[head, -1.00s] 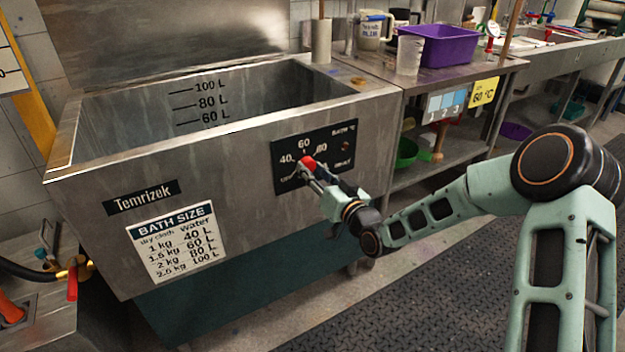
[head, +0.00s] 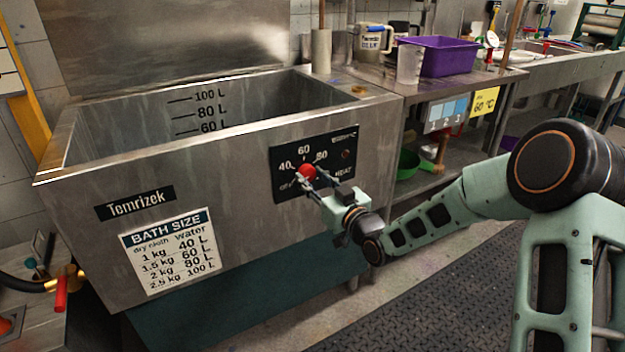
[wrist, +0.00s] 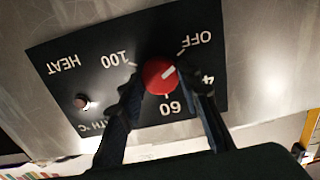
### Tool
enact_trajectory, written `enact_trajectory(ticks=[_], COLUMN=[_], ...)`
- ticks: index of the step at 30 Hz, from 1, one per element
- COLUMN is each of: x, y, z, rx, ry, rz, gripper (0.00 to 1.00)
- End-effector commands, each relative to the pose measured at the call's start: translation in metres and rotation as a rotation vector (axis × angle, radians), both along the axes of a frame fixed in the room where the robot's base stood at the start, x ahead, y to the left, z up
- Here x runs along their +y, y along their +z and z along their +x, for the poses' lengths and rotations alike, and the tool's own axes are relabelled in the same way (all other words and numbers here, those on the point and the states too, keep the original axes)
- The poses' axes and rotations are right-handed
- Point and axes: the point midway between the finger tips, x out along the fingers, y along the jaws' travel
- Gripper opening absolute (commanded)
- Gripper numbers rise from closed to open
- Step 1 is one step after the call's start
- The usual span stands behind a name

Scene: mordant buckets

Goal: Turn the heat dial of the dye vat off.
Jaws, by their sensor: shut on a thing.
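The dye vat (head: 235,225) is a large steel tub with a dark control panel (head: 335,150) on its front. The heat dial is a round red knob (head: 307,172) on that panel. In the wrist view the knob (wrist: 158,77) has a white pointer mark, aimed between the OFF mark and the partly hidden 40. My gripper (wrist: 165,88) is shut on the knob, one dark finger on each side. It also shows in the head view (head: 313,178), reaching the panel from the lower right. The fingers hide part of the scale.
A small indicator lamp (wrist: 82,101) sits beside the HEAT label. A steel bench (head: 440,92) with a purple bin (head: 437,56) and jugs stands right of the vat. A brass valve with a red lever (head: 61,294) is at lower left. Dark floor matting (head: 420,300) is clear.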

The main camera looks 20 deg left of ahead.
Motion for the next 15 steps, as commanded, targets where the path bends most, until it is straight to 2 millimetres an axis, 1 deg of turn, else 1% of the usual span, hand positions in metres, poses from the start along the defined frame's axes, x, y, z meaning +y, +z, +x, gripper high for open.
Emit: enact_trajectory(ticks=[3,4,8,9,15], x=[-0.0002,-0.0003,-0.0002,-0.0002,-0.0001], y=[-0.0012,-0.0012,-0.0009,-0.0008,-0.0004], z=[-0.0004,-0.0003,-0.0002,-0.0002,-0.0001], rx=[0.002,0.002,0.001,0.002,0.001], ry=[0.000,0.000,0.000,0.000,0.000], rz=[-0.002,-0.002,-0.002,-0.001,0.000], gripper=[0.07,0.33,0.47,0.49,0.49])
